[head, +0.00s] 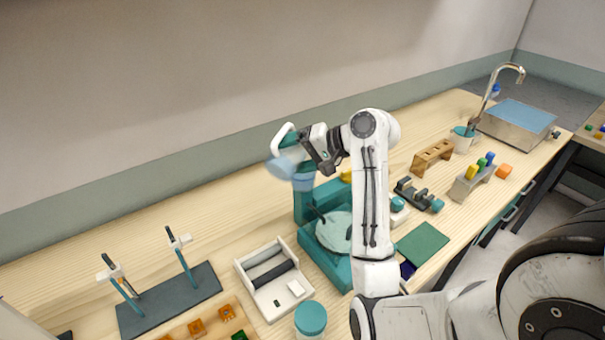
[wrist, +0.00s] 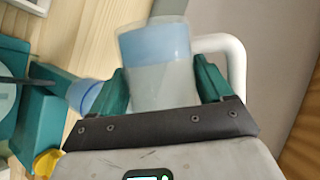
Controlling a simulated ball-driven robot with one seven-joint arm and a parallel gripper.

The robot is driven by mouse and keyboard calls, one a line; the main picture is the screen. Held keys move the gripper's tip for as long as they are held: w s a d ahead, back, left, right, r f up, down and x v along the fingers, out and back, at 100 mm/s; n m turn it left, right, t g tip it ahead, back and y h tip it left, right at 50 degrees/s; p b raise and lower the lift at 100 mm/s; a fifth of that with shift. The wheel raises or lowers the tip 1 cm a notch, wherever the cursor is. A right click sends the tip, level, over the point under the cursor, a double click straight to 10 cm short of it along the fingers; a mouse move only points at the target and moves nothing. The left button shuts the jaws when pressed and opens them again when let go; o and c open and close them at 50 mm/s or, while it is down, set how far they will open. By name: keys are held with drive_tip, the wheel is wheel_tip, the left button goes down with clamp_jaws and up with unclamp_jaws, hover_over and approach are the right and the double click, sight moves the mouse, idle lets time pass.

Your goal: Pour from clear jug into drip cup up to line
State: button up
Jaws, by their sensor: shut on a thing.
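My gripper (head: 322,150) is shut on the clear jug (head: 284,165), high above the bench. In the wrist view, its teal fingers (wrist: 164,88) press both sides of the jug (wrist: 155,75). Blue liquid shows in the jug's far part, and its white handle (wrist: 236,62) sticks out to the right. The jug looks tilted in the head view. A pale blue cup, apparently the drip cup (head: 303,183), is at the top of the teal stand (head: 304,207), just below the jug. It also shows in the wrist view (wrist: 86,97). Its line and any falling stream cannot be made out.
A white tray (head: 244,266) and a teal-lidded jar (head: 311,318) stand in front. A dark rack (head: 205,284) with clamps is at the left. Wooden and grey blocks and a sink (head: 515,122) are at the right. The bench behind the stand is clear.

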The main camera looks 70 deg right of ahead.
sight(301, 156)
drive_tip(key=shift+d+r, duration=0.1)
drive_tip(key=shift+r, duration=0.05)
